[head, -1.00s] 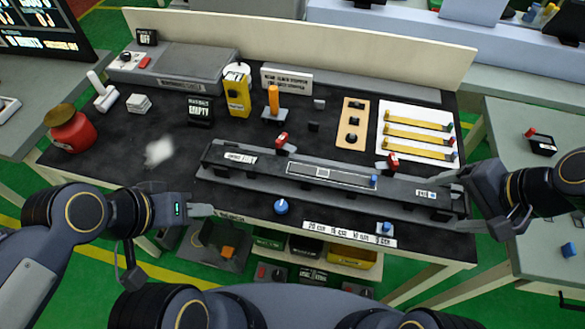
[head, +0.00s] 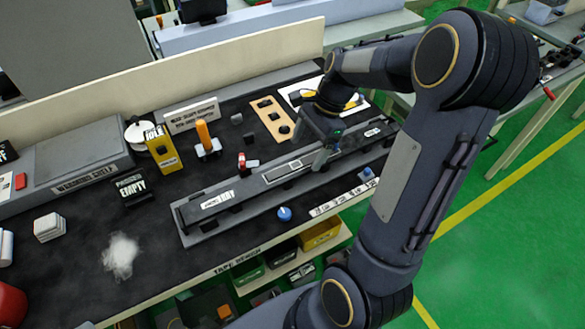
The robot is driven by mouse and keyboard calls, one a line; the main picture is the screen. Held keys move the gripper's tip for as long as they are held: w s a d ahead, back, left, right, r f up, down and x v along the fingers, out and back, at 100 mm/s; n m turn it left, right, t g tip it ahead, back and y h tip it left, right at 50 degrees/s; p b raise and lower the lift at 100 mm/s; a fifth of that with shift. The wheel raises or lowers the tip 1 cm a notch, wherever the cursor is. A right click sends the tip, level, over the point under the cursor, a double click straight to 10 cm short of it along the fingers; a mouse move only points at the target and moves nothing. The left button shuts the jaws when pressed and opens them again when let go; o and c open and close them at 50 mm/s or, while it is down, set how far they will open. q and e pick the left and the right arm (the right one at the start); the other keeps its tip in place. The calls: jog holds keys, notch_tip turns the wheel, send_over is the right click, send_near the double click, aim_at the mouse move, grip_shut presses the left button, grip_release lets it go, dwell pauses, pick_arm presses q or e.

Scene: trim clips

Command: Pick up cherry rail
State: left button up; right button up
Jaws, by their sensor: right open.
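A white mat (head: 296,84) lies at the back right of the bench with yellow strips (head: 355,101) on it, partly hidden by my right arm. I cannot tell which strip, if any, is the cherry rail; their coloured ends are hidden or too small. My right gripper (head: 329,152) is open and points down over the right part of the long grey fixture (head: 222,213), in front of the mat. I see nothing between its fingers. My left gripper is out of view.
A red clip (head: 241,161) stands behind the fixture and a blue knob (head: 285,214) in front. A tan plate (head: 268,114), an orange-handled tool (head: 203,133) and a yellow box (head: 162,151) stand behind. Bins (head: 321,233) sit under the bench's front edge.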

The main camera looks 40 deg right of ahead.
aim_at(301, 162)
jog(key=x, duration=0.6)
jog(key=shift+d, duration=0.1)
jog(key=c, duration=1.3)
jog(key=shift+o, duration=0.2)
